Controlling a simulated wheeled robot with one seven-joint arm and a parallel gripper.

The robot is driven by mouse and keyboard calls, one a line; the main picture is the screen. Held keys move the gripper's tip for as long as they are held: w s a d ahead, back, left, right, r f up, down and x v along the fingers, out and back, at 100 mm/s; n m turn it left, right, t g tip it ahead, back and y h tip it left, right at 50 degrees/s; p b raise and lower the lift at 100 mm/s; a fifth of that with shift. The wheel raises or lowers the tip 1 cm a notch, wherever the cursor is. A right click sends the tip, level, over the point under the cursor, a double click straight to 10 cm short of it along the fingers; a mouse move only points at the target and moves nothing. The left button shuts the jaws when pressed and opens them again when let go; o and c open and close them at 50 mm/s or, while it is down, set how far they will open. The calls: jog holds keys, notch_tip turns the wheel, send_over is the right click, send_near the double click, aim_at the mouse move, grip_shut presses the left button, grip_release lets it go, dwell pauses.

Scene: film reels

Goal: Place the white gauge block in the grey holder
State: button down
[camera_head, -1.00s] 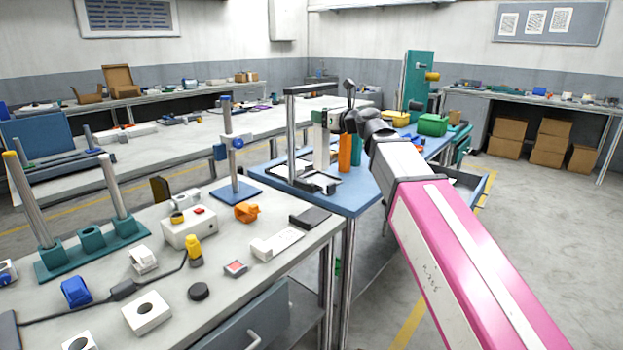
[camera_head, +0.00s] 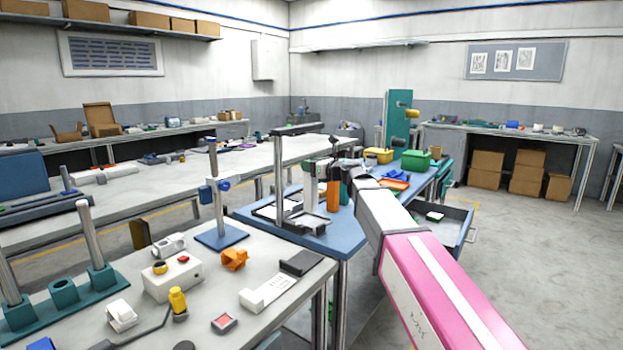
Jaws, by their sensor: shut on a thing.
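The white gauge block (camera_head: 311,190) shows as a tall, upright pale block over the blue-topped table. My gripper (camera_head: 324,168) is at its upper end and appears shut on it; the fingers are small and partly hidden by my wrist. A grey holder (camera_head: 290,218), a low frame on the blue tabletop, lies just below and left of the block. I cannot tell whether the block's lower end touches it. An orange upright block (camera_head: 333,196) stands close on the right of the white block.
A tall grey post with a top bar (camera_head: 278,170) rises just left of the gripper. Behind and right are a blue part (camera_head: 396,175), a yellow bin (camera_head: 380,155) and a green bin (camera_head: 416,160). An open drawer (camera_head: 445,222) juts out right. A cluttered bench fills the front left.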

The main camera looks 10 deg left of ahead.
jog(key=shift+w+f, duration=0.25)
jog(key=shift+f, duration=0.9)
jog(key=shift+w+f, duration=0.25)
jog(key=shift+f, duration=1)
jog(key=c, duration=0.6)
grip_release()
jog(key=v, duration=1.2)
